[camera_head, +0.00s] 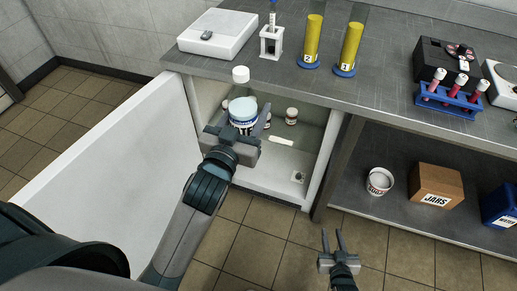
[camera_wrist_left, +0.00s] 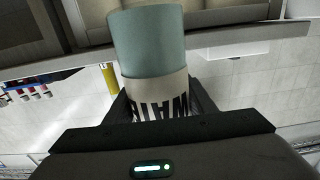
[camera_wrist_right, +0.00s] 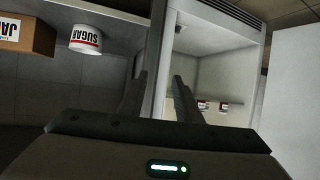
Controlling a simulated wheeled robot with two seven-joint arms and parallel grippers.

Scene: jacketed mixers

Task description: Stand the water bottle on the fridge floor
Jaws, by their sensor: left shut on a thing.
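The water bottle (camera_head: 243,113) has a pale blue body, a white label band and a white cap. My left gripper (camera_head: 236,130) is shut on it and holds it upright at the open front of the fridge. In the left wrist view the bottle (camera_wrist_left: 150,60) sits between the fingers, its label partly readable. The fridge (camera_head: 262,178) stands under the counter with its white door (camera_head: 115,150) swung wide open to the left. Its floor is partly hidden by my left arm. My right gripper (camera_head: 332,245) is open and empty, low in front of the bench; its fingers (camera_wrist_right: 160,95) show apart in the right wrist view.
Small jars (camera_head: 291,116) stand inside the fridge, behind the bottle. The counter (camera_head: 395,100) above carries yellow cylinders (camera_head: 312,40) and a blue tube rack (camera_head: 450,100). A sugar tub (camera_head: 379,182) and a jars box (camera_head: 435,186) stand on the shelf at right.

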